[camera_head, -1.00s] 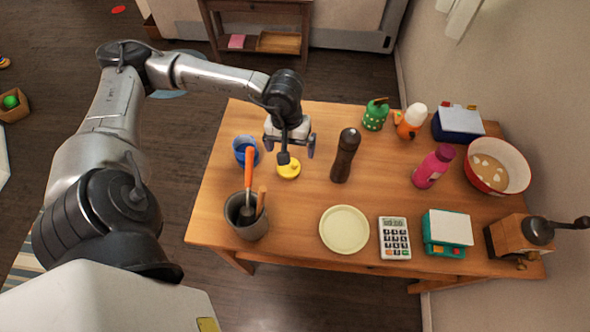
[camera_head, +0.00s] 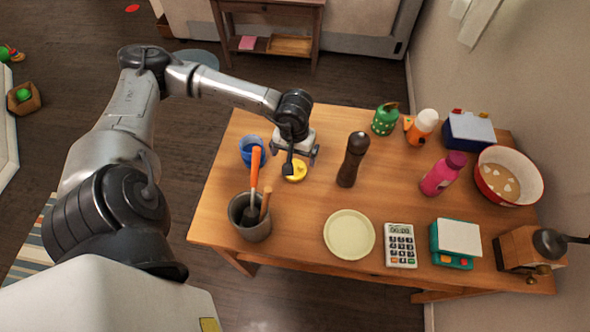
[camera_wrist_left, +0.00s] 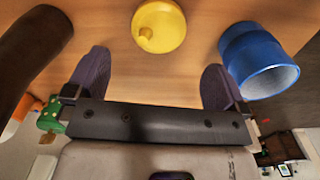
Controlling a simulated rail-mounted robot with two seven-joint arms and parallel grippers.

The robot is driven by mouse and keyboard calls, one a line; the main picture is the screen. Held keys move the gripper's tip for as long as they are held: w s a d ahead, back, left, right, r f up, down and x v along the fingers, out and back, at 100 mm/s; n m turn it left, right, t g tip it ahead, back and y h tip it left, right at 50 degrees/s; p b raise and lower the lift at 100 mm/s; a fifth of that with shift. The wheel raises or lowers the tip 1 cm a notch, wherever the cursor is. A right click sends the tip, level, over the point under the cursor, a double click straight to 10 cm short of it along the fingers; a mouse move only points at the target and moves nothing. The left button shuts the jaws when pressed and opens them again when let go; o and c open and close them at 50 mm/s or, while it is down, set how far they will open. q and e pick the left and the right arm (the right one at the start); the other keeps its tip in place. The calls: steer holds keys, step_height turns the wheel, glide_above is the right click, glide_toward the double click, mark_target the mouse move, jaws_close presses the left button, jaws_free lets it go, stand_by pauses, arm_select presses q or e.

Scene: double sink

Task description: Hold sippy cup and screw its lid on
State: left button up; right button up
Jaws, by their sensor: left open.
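The yellow lid (camera_head: 295,171) lies on the table, partly hidden by my left gripper in the head view. The wrist view shows this lid (camera_wrist_left: 159,27) round with a small spout, beyond the fingertips and sideways between them. The blue cup (camera_head: 252,148) is left of the lid, apart from it, with no lid on. The wrist view shows the cup (camera_wrist_left: 258,60) at the right, close to one finger. My left gripper (camera_head: 302,160) is open and empty just over the lid; both its dark fingers (camera_wrist_left: 155,72) show in the wrist view. My right gripper is not in view.
A grey pot (camera_head: 248,222) with utensils stands in front of the cup. A dark pepper mill (camera_head: 353,158) stands close right of the lid. A plate (camera_head: 349,234), calculator (camera_head: 400,246) and scale (camera_head: 455,242) lie further right.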

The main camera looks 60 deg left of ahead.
mark_target(295, 167)
arm_select(q)
steer(key=shift+f, duration=1.4)
steer(key=shift+w+a+f, duration=0.1)
steer(key=shift+f, duration=1.25)
steer(key=shift+w+f, duration=0.1)
steer(key=shift+f, duration=1.2)
steer(key=shift+c, duration=0.4)
steer(key=c, duration=0.8)
steer(key=shift+r, duration=0.1)
